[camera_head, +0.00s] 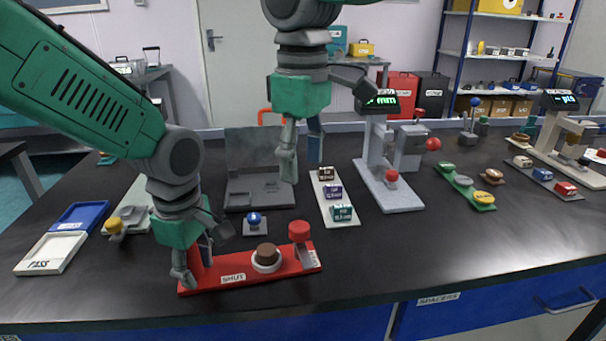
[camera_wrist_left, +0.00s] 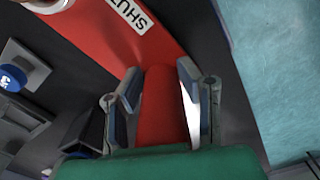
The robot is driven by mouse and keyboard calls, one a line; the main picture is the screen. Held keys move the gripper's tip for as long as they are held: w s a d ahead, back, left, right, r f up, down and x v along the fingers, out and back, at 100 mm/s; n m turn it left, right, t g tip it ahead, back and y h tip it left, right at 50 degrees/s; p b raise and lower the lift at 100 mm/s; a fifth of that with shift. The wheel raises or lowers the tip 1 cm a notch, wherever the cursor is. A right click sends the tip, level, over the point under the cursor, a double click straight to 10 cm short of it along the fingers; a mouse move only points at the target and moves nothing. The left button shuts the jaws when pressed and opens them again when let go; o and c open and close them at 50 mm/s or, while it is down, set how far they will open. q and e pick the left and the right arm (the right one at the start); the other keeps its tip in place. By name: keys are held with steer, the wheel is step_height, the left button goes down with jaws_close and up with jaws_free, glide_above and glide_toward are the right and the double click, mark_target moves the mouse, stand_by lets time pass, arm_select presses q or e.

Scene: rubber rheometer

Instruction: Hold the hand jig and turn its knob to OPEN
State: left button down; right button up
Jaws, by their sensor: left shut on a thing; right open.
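The red hand jig (camera_head: 238,280) lies near the table's front edge, with a label reading SHUT. A red knob (camera_head: 299,231) stands on a grey post at its right end, and a brown disc (camera_head: 267,253) sits in a white ring on its middle. My left gripper (camera_head: 195,270) is shut on the jig's upright red handle at its left end. The left wrist view shows that red handle (camera_wrist_left: 160,105) between the two fingers. My right gripper (camera_head: 301,160) is open and empty, pointing down above the table behind the jig, away from the knob.
A rack of labelled blocks (camera_head: 345,215) stands behind and right of the knob. A blue-knobbed piece (camera_head: 254,219) is just behind the jig. A grey gauge (camera_head: 400,196) with a red knob is further right. The table front right of the jig is clear.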

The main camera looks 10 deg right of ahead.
arm_select(q)
steer(key=shift+s+f, duration=0.15)
steer(key=shift+f, duration=0.05)
steer(key=c, duration=1)
jaws_free()
steer(key=shift+c, duration=0.2)
steer(key=shift+r, duration=0.2)
